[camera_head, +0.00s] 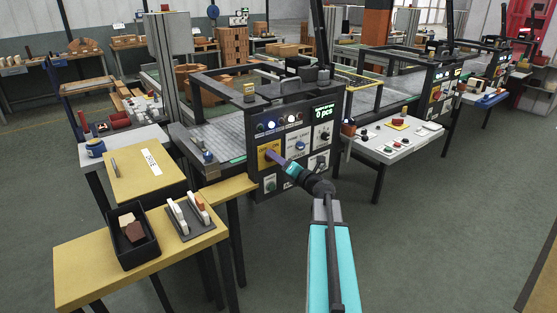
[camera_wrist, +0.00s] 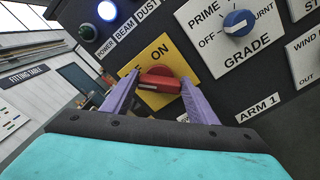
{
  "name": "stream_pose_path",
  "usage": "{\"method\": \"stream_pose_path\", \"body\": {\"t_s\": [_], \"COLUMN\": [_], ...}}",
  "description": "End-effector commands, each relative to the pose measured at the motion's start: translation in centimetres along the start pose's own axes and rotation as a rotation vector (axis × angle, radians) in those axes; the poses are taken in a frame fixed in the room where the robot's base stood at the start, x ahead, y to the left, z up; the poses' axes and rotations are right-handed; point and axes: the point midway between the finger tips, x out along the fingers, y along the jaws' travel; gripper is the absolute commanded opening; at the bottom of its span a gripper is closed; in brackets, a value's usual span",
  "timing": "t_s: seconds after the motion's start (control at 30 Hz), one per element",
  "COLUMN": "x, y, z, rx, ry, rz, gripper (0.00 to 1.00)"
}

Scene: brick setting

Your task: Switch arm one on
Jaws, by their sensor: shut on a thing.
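The arm one switch is a red rotary knob (camera_wrist: 158,82) on a yellow plate (camera_wrist: 154,99) with an ON label and a partly hidden second label. An "ARM 1" tag (camera_wrist: 259,109) is on the dark panel beside it. In the head view the yellow plate (camera_head: 268,148) is on the front of the panel, with the knob mostly hidden behind my gripper (camera_head: 277,158). In the wrist view the purple fingers of my gripper (camera_wrist: 159,85) are on both sides of the knob, shut on it. I cannot tell which label the knob points to.
A blue GRADE knob (camera_wrist: 238,22) on a white plate is close by. A lit lamp (camera_wrist: 107,11) is above the switch. A yellow table (camera_head: 75,262) with a black bin (camera_head: 150,246) stands at the left.

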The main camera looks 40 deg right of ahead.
Motion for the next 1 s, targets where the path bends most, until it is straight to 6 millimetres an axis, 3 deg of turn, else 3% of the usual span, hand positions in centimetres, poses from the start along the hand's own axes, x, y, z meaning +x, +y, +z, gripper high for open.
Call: {"method": "stream_pose_path", "body": {"t_s": [0.37,1.0], "x": [0.0,0.02], "y": [0.08,-0.3], "z": [0.25,0.12], "rx": [0.206,0.802], "ry": [0.001,-0.001], "rz": [-0.001,-0.002], "gripper": [0.31,0.31]}}
